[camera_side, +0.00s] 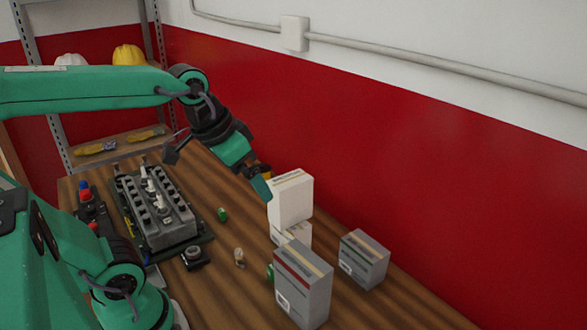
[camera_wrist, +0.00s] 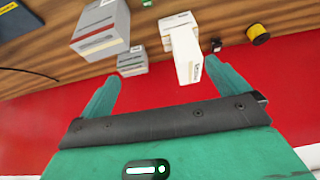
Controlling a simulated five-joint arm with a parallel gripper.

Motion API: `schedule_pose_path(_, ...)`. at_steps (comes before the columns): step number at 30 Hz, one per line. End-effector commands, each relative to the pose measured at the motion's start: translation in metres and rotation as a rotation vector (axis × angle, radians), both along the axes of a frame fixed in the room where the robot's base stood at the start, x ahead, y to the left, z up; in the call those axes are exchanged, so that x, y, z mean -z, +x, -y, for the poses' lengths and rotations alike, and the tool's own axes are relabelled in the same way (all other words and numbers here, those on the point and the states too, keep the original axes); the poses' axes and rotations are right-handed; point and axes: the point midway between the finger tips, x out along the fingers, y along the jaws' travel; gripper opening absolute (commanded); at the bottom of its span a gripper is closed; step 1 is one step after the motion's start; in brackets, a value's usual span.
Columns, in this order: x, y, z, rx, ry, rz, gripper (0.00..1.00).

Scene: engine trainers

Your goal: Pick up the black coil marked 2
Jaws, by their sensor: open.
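My gripper (camera_side: 214,172) is open and empty, raised above the far side of the bench. Its two green fingers stand wide apart in the wrist view (camera_wrist: 160,82). A grey engine block (camera_side: 172,226) sits on a dark base at the left of the bench, with several upright pale and dark parts along its top. A small black part with a round top (camera_side: 194,256) lies in front of the block. A small dark piece (camera_wrist: 216,44) shows beside the white boxes in the wrist view. I cannot read a 2 on any part, so I cannot tell which is the coil.
White boxes (camera_side: 291,200) stand close to the right finger. Grey boxes (camera_side: 302,285) (camera_side: 363,260) stand at the right. A yellow-black spool (camera_wrist: 259,34), a green part (camera_side: 222,214) and a small pale part (camera_side: 239,257) are on the bench. A red wall (camera_side: 400,170) rises behind.

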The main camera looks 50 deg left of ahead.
Motion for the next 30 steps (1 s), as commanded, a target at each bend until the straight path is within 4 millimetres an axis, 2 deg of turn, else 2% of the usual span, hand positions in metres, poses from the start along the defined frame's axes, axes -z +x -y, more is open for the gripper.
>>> schedule_pose_path(6, 0.016, -0.026, 0.009, 0.005, -0.013, 0.045, 1.00)
schedule_pose_path(14, 0.023, -0.035, 0.013, 0.006, -0.020, 0.062, 1.00)
schedule_pose_path(15, 0.023, -0.035, 0.013, 0.005, -0.020, 0.062, 0.98)
schedule_pose_path(20, 0.023, -0.035, 0.013, 0.005, -0.020, 0.062, 0.67)
schedule_pose_path(22, 0.023, -0.035, 0.013, 0.005, -0.020, 0.061, 0.58)
schedule_pose_path(30, 0.022, -0.035, 0.012, 0.005, -0.020, 0.062, 0.58)
